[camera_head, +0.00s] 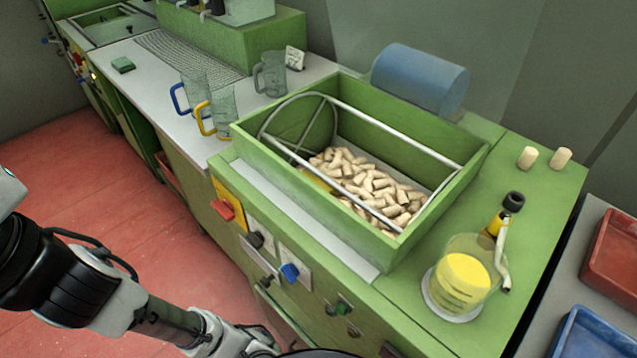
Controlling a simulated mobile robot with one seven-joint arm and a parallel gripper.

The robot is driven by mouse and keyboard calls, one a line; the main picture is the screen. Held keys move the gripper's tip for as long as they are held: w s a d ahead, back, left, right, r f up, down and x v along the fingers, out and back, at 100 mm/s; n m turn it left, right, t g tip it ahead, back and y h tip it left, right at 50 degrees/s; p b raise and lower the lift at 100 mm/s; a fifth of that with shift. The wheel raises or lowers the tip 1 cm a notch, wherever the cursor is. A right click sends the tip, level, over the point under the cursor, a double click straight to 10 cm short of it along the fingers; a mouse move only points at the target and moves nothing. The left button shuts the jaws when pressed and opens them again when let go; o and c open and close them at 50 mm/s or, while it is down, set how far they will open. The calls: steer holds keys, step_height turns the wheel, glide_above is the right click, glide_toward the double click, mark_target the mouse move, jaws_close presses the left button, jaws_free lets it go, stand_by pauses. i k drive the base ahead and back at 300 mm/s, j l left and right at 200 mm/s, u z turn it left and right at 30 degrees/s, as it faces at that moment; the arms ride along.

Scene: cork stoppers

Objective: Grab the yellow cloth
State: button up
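I cannot make out a yellow cloth anywhere in the head view. A small yellow patch (319,179) shows at the left edge of the cork heap inside the green bin, partly covered; I cannot tell what it is. The green bin (440,213) has a metal frame across it and holds many cork stoppers (368,187). My arm shows at the lower left, off the machine, but my gripper is out of view.
A glass vessel with yellow liquid (462,283) stands at the right, near two loose corks (527,157). Glass mugs (222,108) stand left of the bin. A blue cylinder (420,78) lies behind it. Red (612,255) and blue (597,338) trays sit far right.

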mark_target(308, 173)
steer(key=k+j, duration=0.1)
steer(key=j, duration=0.35)
steer(key=k+j+z, duration=0.15)
steer(key=j, duration=0.3)
steer(key=j+z, duration=0.15)
steer(key=j, duration=0.35)
steer(key=i+j+z, duration=0.1)
steer(key=j, duration=0.45)
steer(key=i+j+z, duration=0.1)
steer(key=j, duration=0.2)
steer(key=i+j+z, duration=0.1)
steer(key=j, duration=0.25)
steer(key=i+j+z, duration=0.25)
steer(key=j, duration=0.15)
steer(key=i+j+z, duration=0.15)
steer(key=j, duration=0.15)
steer(key=j+z, duration=0.1)
steer(key=j, duration=0.2)
steer(key=i+j+z, duration=0.15)
steer(key=j, duration=0.2)
steer(key=i+l, duration=0.1)
steer(key=l, duration=0.3)
steer(key=i+u, duration=0.25)
steer(key=i, duration=0.25)
